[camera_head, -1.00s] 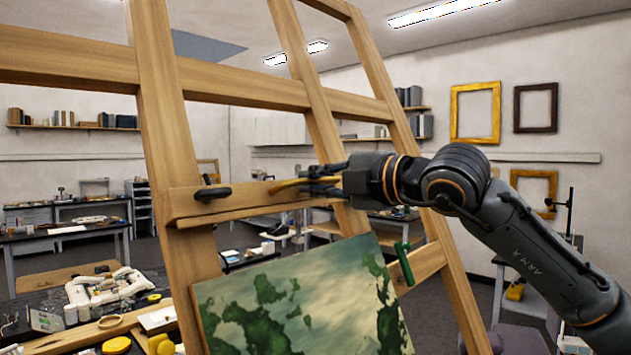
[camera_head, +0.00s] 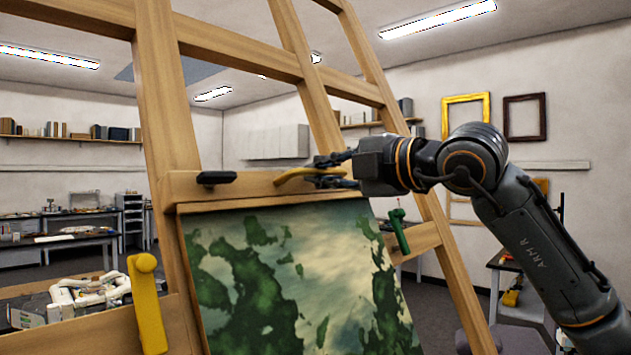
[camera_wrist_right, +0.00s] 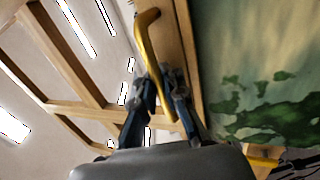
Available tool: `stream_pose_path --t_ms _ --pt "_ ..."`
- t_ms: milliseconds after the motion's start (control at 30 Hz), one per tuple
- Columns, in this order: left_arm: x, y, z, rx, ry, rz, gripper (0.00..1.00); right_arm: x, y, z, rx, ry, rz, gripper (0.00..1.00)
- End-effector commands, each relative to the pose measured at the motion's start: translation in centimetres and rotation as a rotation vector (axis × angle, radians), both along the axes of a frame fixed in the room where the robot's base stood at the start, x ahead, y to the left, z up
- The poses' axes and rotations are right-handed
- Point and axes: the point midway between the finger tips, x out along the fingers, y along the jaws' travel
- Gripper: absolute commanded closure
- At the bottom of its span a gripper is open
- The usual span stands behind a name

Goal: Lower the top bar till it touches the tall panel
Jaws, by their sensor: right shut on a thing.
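The top bar (camera_head: 252,187) is a wooden crosspiece on the easel with a curved yellow handle (camera_head: 290,176). My right gripper (camera_head: 320,175) comes in from the right and is shut on this handle, which also shows in the right wrist view (camera_wrist_right: 146,45). The tall panel (camera_head: 280,270), painted green and cream, stands on the easel just below the bar. The bar's lower edge meets the panel's top edge with no gap that I can see; the exact contact is hard to tell. My left gripper is not in view.
A black knob (camera_head: 216,178) sits on the bar's left end. A green handle (camera_head: 399,230) is right of the panel and a yellow handle (camera_head: 147,305) is at lower left. The easel's wooden uprights (camera_head: 165,90) stand around the bar. A cluttered bench (camera_head: 60,285) is behind at left.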

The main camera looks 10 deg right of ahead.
Motion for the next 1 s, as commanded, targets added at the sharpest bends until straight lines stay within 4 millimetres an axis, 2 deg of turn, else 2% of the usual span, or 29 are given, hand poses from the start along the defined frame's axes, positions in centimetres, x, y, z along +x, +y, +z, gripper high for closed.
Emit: stream_pose_path --t_ms 333,400,467,500,833,1000 --pt "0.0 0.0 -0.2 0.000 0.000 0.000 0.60 -0.2 0.0 -0.1 -0.001 0.002 0.002 1.00" --pt "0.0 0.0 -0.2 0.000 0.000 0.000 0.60 -0.1 0.0 -0.1 -0.001 0.002 0.002 0.82" --pt "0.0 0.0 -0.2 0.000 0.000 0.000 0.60 -0.1 0.0 -0.1 -0.001 0.002 0.002 0.70" --pt "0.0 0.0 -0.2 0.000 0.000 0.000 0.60 -0.1 0.0 -0.1 0.000 0.001 0.001 0.67" --pt "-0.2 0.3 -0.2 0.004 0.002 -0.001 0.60 -0.4 -0.3 0.0 0.001 -0.001 0.000 0.67" --pt "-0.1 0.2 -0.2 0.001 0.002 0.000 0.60 -2.2 -1.6 0.1 0.001 -0.002 -0.001 0.67"
